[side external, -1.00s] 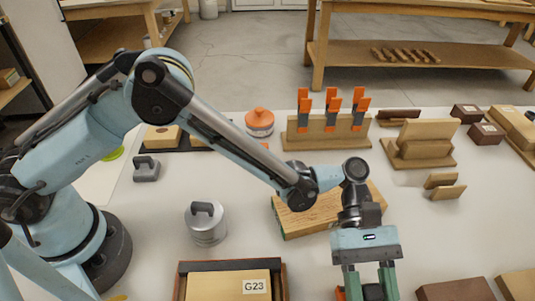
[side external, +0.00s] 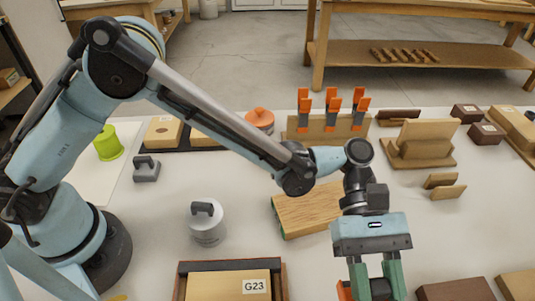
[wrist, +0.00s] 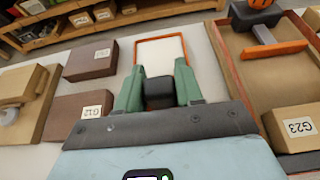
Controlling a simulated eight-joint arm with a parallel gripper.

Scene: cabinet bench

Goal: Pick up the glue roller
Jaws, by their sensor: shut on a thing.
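My gripper (side external: 376,278) is at the lower right in the side view, pointing down, its green fingers cut off by the bottom edge. The wrist view shows the gripper (wrist: 158,88) with its fingers shut on a black block-like part (wrist: 159,93), which appears to be the glue roller's handle. A white piece with an orange border (wrist: 160,55) lies just beyond it; I cannot tell whether it is joined to the black part. In the side view, a bit of orange (side external: 345,291) shows beside the left finger. The rest of the roller is hidden or out of frame.
The G23 box (side external: 228,286) sits in a dark-rimmed tray left of my gripper. A wooden board (side external: 305,212) lies behind the gripper. A grey lidded can (side external: 207,222) and an orange clamp rack (side external: 332,125) stand farther off. Brown blocks (side external: 456,289) lie to the right.

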